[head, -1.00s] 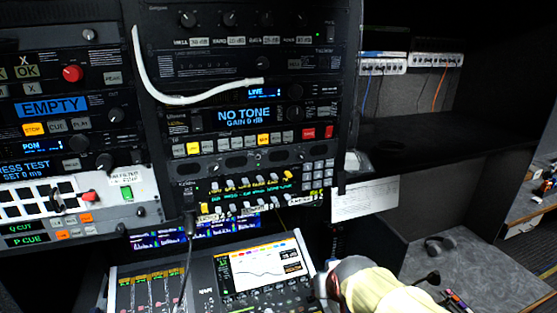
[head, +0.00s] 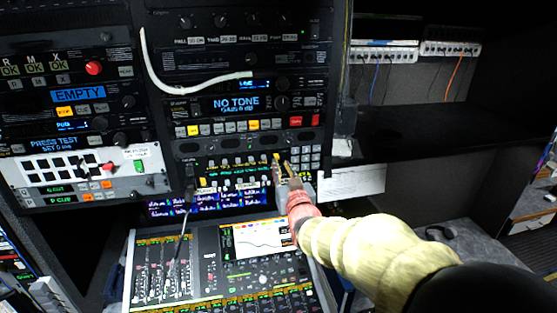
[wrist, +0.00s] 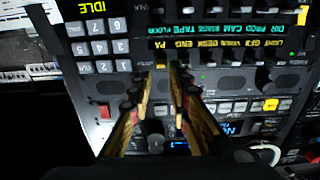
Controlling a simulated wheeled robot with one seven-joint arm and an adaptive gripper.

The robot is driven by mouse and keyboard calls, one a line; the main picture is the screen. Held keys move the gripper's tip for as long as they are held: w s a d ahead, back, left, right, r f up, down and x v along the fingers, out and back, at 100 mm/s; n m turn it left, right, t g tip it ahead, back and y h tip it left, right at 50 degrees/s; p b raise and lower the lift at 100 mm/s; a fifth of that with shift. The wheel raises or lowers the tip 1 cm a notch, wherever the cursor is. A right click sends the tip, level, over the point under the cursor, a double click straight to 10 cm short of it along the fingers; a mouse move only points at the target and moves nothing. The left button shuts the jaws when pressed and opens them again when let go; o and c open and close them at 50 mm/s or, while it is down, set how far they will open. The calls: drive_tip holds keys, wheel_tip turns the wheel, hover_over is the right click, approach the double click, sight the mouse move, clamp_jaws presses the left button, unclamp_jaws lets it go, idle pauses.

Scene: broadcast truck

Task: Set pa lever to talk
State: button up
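The intercom panel (head: 240,172) has a row of small levers under lit green and amber labels, beside a keypad, in the head view. In the wrist view its label strip (wrist: 215,43) appears turned around, with the PA label at the left end. My gripper (head: 282,162) is at the right end of the lever row in the head view. In the wrist view my gripper (wrist: 162,72) is open, its fingertips apart just by the PA label. A small light piece shows between the tips, likely the PA lever; its position and any contact are unclear.
The keypad (wrist: 98,45) lies close beside the fingers. A mixing console (head: 205,268) sits below the panel. A white cable (head: 180,97) hangs across the rack above. A paper sheet (head: 352,182) hangs right of the panel.

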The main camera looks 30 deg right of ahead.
sight(276, 155)
drive_tip(key=p+x, duration=0.1)
drive_tip(key=x, duration=0.3)
drive_tip(key=shift+w, duration=0.45)
drive_tip(key=shift+c, duration=1.3)
clamp_jaws()
